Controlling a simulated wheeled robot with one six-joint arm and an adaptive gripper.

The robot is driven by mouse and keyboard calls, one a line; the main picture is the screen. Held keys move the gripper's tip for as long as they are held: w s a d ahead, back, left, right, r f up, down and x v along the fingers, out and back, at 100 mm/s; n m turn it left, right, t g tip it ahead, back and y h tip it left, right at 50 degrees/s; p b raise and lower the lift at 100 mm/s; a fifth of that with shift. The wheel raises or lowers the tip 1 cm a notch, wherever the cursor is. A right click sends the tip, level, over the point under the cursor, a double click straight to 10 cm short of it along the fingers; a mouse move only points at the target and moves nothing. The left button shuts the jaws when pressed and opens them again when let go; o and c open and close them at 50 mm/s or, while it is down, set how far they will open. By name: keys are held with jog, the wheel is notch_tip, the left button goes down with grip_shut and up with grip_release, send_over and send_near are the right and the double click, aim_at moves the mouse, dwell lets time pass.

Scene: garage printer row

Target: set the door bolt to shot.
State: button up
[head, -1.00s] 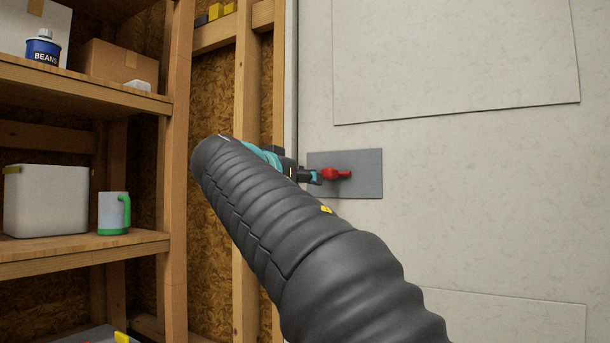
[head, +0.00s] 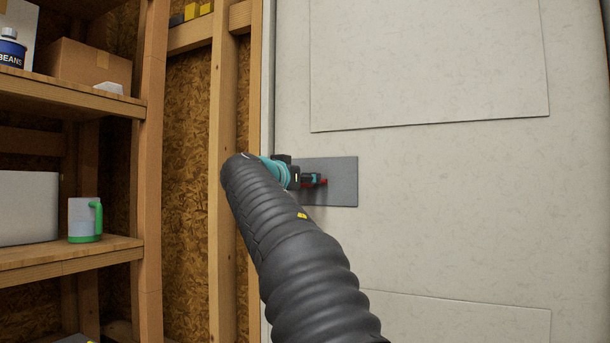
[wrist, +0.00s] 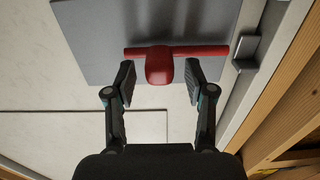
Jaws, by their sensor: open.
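The red door bolt (wrist: 159,67) is a bar with a stubby knob, mounted on a grey plate (wrist: 95,38) on the pale door. In the wrist view the bar lies level, its right end close to a grey bracket (wrist: 246,52) at the door's edge. My gripper (wrist: 160,80) is open, one finger on each side of the knob, with a gap showing on both sides. In the head view my gripper (head: 315,180) is in front of the plate (head: 342,182) and hides most of the bolt.
Wooden shelves (head: 75,103) stand at the left, holding a can (head: 12,48), a cardboard box (head: 82,68), a white bin (head: 28,207) and a white mug with a green handle (head: 84,220). A wooden stud (head: 222,130) stands beside the door. The door (head: 450,210) is otherwise clear.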

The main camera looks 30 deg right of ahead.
jog(key=shift+w+d, duration=0.45)
jog(key=shift+d, duration=0.15)
